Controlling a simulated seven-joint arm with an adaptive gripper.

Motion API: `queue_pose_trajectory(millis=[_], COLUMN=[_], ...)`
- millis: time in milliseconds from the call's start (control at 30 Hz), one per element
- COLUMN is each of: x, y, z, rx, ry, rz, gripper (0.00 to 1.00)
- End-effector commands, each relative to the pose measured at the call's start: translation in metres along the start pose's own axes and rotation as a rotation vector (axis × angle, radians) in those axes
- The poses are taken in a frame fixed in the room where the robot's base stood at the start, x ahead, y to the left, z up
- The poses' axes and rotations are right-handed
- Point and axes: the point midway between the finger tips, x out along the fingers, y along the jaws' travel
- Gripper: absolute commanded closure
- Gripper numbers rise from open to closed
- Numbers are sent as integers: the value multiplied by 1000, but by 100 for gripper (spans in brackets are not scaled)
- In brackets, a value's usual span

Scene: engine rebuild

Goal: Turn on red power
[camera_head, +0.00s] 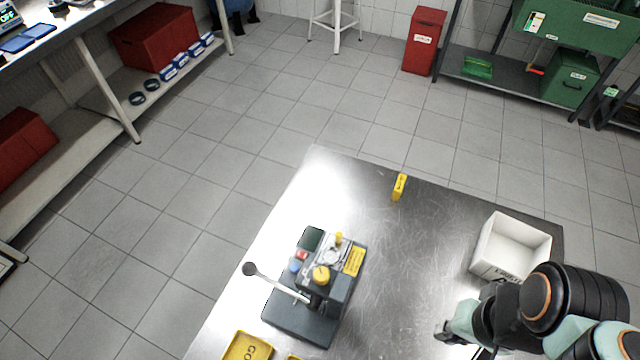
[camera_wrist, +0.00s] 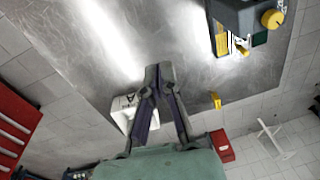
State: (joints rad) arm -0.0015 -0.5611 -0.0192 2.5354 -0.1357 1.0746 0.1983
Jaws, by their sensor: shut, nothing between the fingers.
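A dark grey bench machine (camera_head: 300,318) stands on the metal table, with a lever ending in a dark ball (camera_head: 249,269). A small red button or switch (camera_head: 302,255) sits on its top, beside a blue one (camera_head: 295,266) and a dark green panel (camera_head: 311,239). Whether the red one is on cannot be told. The machine also shows at the top right of the wrist view (camera_wrist: 236,14), where the red part cannot be made out. My gripper (camera_head: 442,332) is right of the machine, well apart from it. In the wrist view its fingers (camera_wrist: 158,72) are shut and empty.
A white open box (camera_head: 488,262) stands on the right of the table (camera_head: 400,260). A small yellow block (camera_head: 399,187) stands near the far edge. Yellow trays (camera_head: 247,346) lie at the front. The table between machine and box is clear.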

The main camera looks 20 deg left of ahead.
Motion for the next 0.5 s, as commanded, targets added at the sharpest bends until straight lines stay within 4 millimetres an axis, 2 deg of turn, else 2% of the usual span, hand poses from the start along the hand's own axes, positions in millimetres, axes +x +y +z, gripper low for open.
queue_pose_trajectory(millis=[67,133,267,300,400,500], x=[-14,-20,-15,-10,11,39], y=[-8,-25,-69,-86,-133,-178], z=[-35,-69,-115,-126,-144,-144], rx=[120,193,237,234,203,133], ry=[106,160,183,178,143,87], rz=[-22,-54,-112,-129,-161,-170], gripper=[100,100,100,100,100,100])
